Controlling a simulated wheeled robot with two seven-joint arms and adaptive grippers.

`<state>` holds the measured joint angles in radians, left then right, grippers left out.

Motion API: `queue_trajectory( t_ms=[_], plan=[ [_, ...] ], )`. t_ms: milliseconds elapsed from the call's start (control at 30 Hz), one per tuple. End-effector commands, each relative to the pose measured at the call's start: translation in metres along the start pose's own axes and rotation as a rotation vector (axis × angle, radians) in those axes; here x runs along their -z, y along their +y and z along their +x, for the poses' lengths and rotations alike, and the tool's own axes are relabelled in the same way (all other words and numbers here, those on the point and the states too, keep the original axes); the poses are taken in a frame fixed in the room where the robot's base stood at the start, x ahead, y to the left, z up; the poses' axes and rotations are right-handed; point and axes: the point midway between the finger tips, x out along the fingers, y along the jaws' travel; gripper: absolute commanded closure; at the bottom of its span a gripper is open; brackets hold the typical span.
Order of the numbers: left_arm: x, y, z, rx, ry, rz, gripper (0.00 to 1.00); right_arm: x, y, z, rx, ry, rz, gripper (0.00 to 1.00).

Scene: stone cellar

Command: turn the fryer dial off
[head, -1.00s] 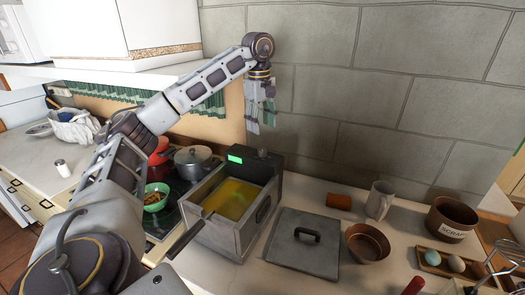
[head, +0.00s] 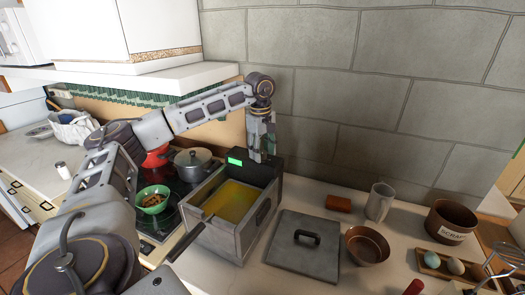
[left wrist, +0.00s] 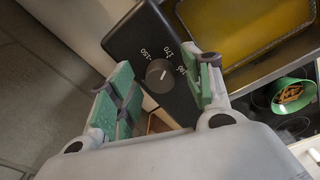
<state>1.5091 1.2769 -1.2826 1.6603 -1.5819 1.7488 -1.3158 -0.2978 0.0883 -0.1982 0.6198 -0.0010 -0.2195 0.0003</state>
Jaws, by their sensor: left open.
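The fryer (head: 247,238) stands on the counter, its basin full of yellow oil. Its dark control box (head: 268,172) at the back has a lit green display (head: 235,161). The round dark dial (left wrist: 159,76) is on the box face in the left wrist view, with printed numbers around it, 150 and 170 among them. In the head view my gripper hides the dial. My left gripper (head: 262,155) points down over the control box. Its green-padded fingers are open, one on each side of the dial in the left wrist view; contact cannot be told. My right gripper is out of view.
A grey lid (head: 303,253) lies right of the fryer. A brown bowl (head: 367,246), a mug (head: 380,201) and a scrap pot (head: 452,222) stand farther right. A green bowl (head: 153,199) and a lidded pot (head: 192,163) are left. The stone wall is close behind.

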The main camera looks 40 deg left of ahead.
Motion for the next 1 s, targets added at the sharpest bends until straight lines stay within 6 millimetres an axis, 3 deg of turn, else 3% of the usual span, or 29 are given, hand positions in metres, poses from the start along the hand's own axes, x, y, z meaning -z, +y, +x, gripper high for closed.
queue_trajectory(
  t_ms=[200, 567, 1000],
  plan=[
    [0.0001, -0.0001, 0.0001, 0.0, 0.0, 0.0, 0.5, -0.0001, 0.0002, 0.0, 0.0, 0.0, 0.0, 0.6],
    [0.0001, -0.0001, -0.0001, 0.0, 0.0, 0.0, 0.95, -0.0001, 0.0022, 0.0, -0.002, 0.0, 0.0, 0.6],
    [-0.0002, 0.0004, -0.0001, 0.0, 0.003, -0.056, 0.95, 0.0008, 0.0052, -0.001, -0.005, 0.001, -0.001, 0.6]
  ],
)
